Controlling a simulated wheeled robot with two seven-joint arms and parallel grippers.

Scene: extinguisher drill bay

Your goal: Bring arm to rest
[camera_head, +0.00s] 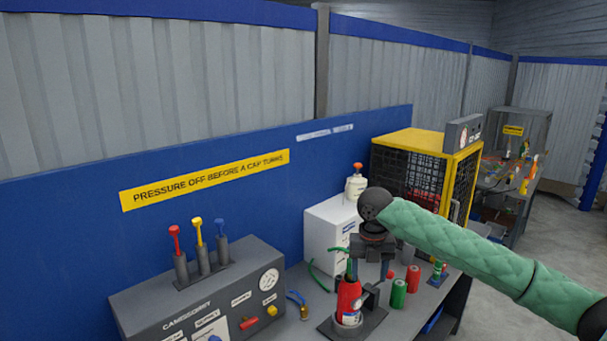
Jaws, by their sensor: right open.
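My right arm, in a green quilted sleeve, reaches in from the right. My right gripper (371,268) points down over the bench, with its fingers apart. It appears above and just behind a red extinguisher (348,298), which stands upright in a dark holder (372,318). I cannot tell whether the fingers touch anything. A green hose (320,278) curves beside the extinguisher. My left gripper is not in view.
A grey console (205,295) with red, yellow and blue levers stands at the front left. A white box (325,232) and a yellow cage (412,165) stand behind. Green (398,294) and red (412,279) cylinders stand close to the right. A blue panel (60,250) backs the bench.

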